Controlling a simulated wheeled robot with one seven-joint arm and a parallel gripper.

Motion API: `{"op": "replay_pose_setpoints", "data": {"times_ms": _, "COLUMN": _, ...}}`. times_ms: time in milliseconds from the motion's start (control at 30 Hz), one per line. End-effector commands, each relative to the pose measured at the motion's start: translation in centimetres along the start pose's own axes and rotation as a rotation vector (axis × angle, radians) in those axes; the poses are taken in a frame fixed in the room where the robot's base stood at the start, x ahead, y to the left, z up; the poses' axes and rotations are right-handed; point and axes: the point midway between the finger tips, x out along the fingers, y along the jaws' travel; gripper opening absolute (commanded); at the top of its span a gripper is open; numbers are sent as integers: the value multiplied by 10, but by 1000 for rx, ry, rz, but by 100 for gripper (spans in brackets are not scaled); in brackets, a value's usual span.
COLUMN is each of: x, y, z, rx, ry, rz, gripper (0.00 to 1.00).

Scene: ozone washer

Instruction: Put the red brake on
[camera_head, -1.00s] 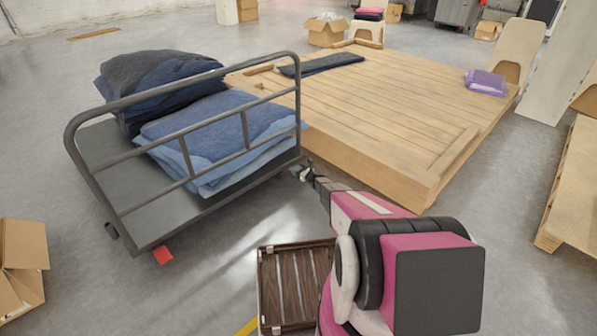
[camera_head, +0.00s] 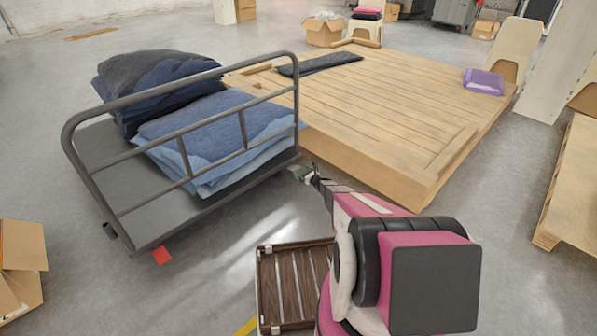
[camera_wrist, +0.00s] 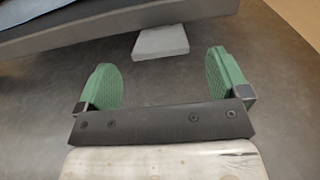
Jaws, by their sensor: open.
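The red brake (camera_head: 161,255) is a small red pedal under the near left corner of the grey platform cart (camera_head: 150,231). My gripper (camera_head: 302,174) is at the cart's right end, low beside its frame and well to the right of the red brake. In the wrist view my gripper (camera_wrist: 164,75) is open and empty, with two green pads wide apart. A grey pedal-like plate (camera_wrist: 160,42) sticks out under the cart's edge (camera_wrist: 90,26), ahead of and between the fingers. The red brake does not show in the wrist view.
Folded blue blankets (camera_head: 205,140) and a dark bundle (camera_head: 150,85) lie on the cart. A low wooden platform (camera_head: 400,105) stands beyond my gripper. A brown slatted crate (camera_head: 292,290) and a cardboard box (camera_head: 20,265) are in front. Bare floor lies before the cart.

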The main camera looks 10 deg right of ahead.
Motion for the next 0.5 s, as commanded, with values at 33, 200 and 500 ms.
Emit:
{"op": "replay_pose_setpoints", "data": {"times_ms": 33, "x": -13, "y": 2, "z": 1, "rx": 1, "ry": 0, "rz": -1, "gripper": 94}}
{"op": "replay_pose_setpoints", "data": {"times_ms": 200, "x": -43, "y": 1, "z": 0, "rx": 1, "ry": 1, "rz": -1, "gripper": 94}}
{"op": "replay_pose_setpoints", "data": {"times_ms": 500, "x": -56, "y": 0, "z": 0, "rx": 0, "ry": 0, "rz": 1, "gripper": 94}}
